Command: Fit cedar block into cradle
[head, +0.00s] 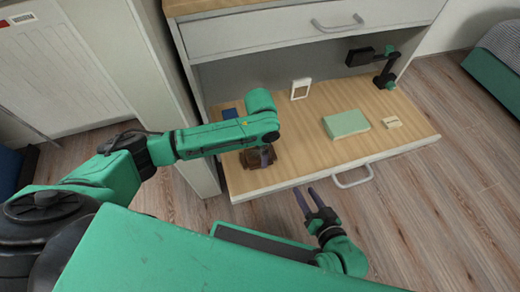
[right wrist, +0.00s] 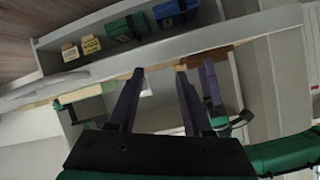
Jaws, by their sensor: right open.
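A dark reddish-brown wooden piece (head: 254,181) sits at the near left of the pull-out wooden surface (head: 305,158). I cannot tell whether it is the cedar block, the cradle or both together. My left gripper (head: 266,158) points down at it, partly hidden by its own arm; its jaw opening is unclear. A brown piece (right wrist: 208,55) and purple left fingers also show in the right wrist view. My right gripper (head: 304,200) is open and empty, just off the surface's front edge. Its spread fingers (right wrist: 158,92) show in the right wrist view.
A green box (head: 346,124) and a small tan block (head: 392,122) lie to the right on the surface. A white frame (head: 300,88) and a dark jointed stand (head: 384,75) are at the back. The front edge carries a handle (head: 353,178). The centre is clear.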

